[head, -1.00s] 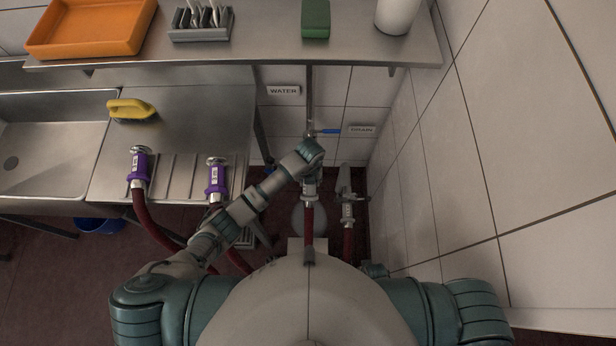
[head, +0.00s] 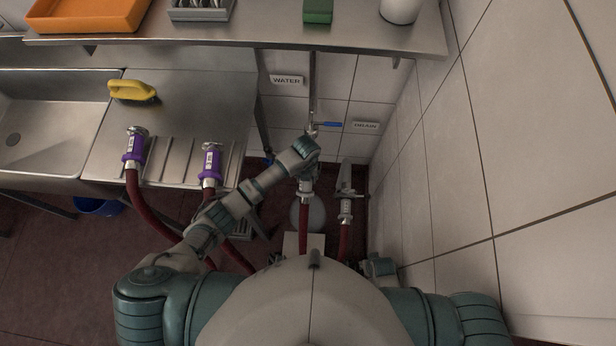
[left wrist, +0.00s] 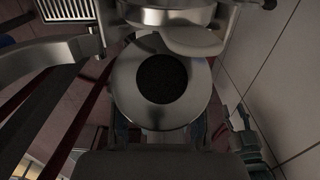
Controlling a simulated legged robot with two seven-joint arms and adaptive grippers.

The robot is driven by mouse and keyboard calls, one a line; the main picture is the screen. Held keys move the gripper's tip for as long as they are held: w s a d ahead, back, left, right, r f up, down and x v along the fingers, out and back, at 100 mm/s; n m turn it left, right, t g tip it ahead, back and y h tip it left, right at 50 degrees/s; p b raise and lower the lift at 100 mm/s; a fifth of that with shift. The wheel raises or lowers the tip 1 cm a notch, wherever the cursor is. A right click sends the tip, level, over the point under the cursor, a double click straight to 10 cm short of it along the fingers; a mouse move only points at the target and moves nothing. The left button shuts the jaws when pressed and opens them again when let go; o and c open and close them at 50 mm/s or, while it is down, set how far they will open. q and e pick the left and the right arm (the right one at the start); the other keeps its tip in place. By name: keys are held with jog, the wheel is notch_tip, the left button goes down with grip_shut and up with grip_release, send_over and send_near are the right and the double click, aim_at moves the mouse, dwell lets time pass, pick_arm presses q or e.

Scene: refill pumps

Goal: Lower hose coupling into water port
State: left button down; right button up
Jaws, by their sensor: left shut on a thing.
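My left gripper (head: 306,180) is shut on a metal hose coupling (head: 305,188), its red hose (head: 303,230) hanging below. It is low at the wall, beneath the steel pipe with a blue lever valve (head: 325,125) and the WATER sign (head: 286,79). My wrist hides the pipe's lower end, so I cannot tell whether coupling and port touch. In the left wrist view, a grey metal ring with a dark round mouth (left wrist: 162,78) fills the middle, apparently the coupling's top. A shiny metal part (left wrist: 165,14) overlaps its upper edge.
A second metal coupling (head: 346,195) with a red hose stands right, below the DRAIN sign (head: 366,126). Two purple-banded couplings (head: 134,150) (head: 210,165) rest on the drainboard (head: 185,110). A shelf (head: 260,38) runs above; a tiled wall (head: 440,170) closes the right.

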pick_arm(q)
jog(key=shift+d, duration=0.1)
dwell(0.3)
jog(key=c, duration=0.5)
grip_release()
jog(key=shift+c, duration=0.2)
notch_tip(320, 180, up, 12)
jog(key=shift+w+f, duration=0.1)
jog(key=shift+w, duration=0.05)
